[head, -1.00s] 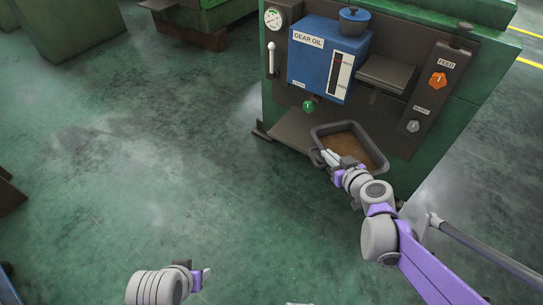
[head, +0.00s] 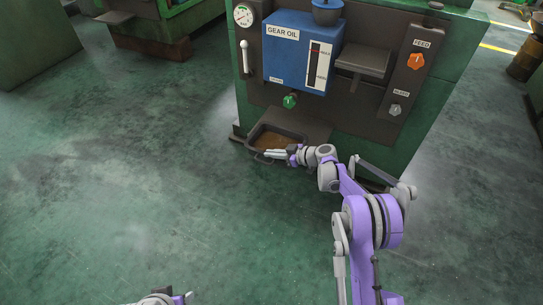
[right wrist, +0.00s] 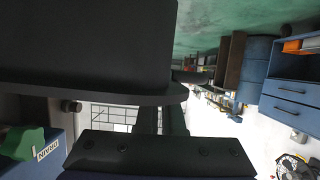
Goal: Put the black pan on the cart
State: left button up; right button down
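The black pan (head: 284,130), with brown contents inside, is at the front of the green machine, below and slightly left of its green drain valve (head: 290,102). I cannot tell whether it rests on the dark ledge or hangs in the grip. My right gripper (head: 268,154) is at the pan's near edge, with its fingers close together there. In the right wrist view the pan (right wrist: 90,45) fills the upper left, and the dark fingers (right wrist: 160,122) reach its edge. My left gripper (head: 187,297) barely shows at the bottom edge. I can identify no cart.
The green machine (head: 415,150) with the blue gear oil box (head: 288,60) stands ahead. Its dark ledge (head: 312,122) juts out beside the pan. Green floor (head: 130,190) is open to the left and in front. The right wrist view shows blue drawers (right wrist: 298,92).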

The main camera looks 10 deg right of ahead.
jog(key=shift+s+a+f+p, duration=0.15)
jog(key=shift+s+a+p, duration=0.2)
jog(key=shift+s+a, duration=0.4)
jog(key=shift+s+a+f+p, duration=0.1)
jog(key=shift+s+a+p, duration=0.2)
jog(key=shift+s+a, duration=0.4)
jog(key=s+a+r+p, duration=0.1)
jog(key=s+a+r, duration=0.1)
jog(key=s+a, duration=0.5)
jog(key=s+a+r+p, duration=0.2)
jog(key=s+a, duration=0.6)
jog(key=s, duration=0.6)
jog(key=shift+r+p, duration=0.3)
jog(key=shift+r, duration=0.15)
jog(key=shift+d, duration=0.1)
